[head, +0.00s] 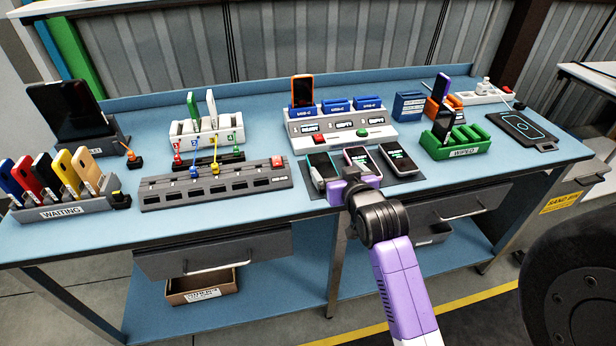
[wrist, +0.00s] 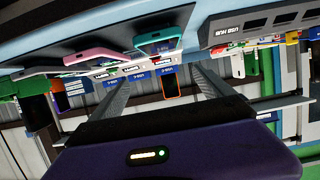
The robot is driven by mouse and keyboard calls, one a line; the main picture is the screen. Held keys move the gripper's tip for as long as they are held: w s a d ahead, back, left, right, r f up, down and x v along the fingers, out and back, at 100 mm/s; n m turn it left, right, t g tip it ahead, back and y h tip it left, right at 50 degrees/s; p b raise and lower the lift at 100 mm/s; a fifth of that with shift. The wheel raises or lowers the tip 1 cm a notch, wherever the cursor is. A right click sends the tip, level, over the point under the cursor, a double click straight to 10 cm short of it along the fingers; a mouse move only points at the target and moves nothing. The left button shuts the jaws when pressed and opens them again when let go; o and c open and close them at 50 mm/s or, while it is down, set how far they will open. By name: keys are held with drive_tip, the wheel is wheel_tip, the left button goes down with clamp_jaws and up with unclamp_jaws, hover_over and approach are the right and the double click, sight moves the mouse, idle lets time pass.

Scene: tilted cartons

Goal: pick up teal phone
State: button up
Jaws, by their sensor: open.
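The teal phone (head: 320,164) lies leftmost of three phones on a dark mat (head: 405,181) near the bench's front edge. Its teal rim and dark screen also show in the wrist view (wrist: 158,44). My gripper (head: 351,178) is at the front edge of the mat, close to the teal phone and the pink phone. In the wrist view its two fingers (wrist: 158,80) stand apart with nothing between them. The head view partly hides the fingertips, so I cannot tell their exact gap to the phone.
A pink phone (head: 362,157) and a black phone (head: 397,154) lie to the right. Behind stands a charging station (head: 340,127) with an orange phone (head: 302,89). A grey USB hub (head: 215,187) is left and a green rack (head: 455,145) right. A drawer (head: 440,212) is below.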

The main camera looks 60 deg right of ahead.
sight(324, 169)
drive_tip(key=shift+s+a+f+g, duration=0.15)
drive_tip(key=shift+f+g, duration=0.15)
drive_tip(key=shift+f, duration=0.45)
drive_tip(key=shift+w+d+f+y, duration=0.3)
drive_tip(key=shift+w+d+f, duration=0.25)
drive_tip(key=shift+w+d, duration=0.3)
drive_tip(key=shift+a+f+p+x, duration=0.1)
drive_tip(key=shift+f+p+x, duration=0.1)
drive_tip(key=shift+x, duration=0.65)
drive_tip(key=shift+a+f+p+x, duration=0.1)
drive_tip(key=shift+a+p+x, duration=0.05)
drive_tip(key=shift+x, duration=0.7)
drive_tip(key=shift+a+f+p+x, duration=0.1)
drive_tip(key=shift+p+x, duration=0.1)
drive_tip(key=shift+x, duration=0.6)
drive_tip(key=shift+w, duration=0.15)
drive_tip(key=c, duration=1.6)
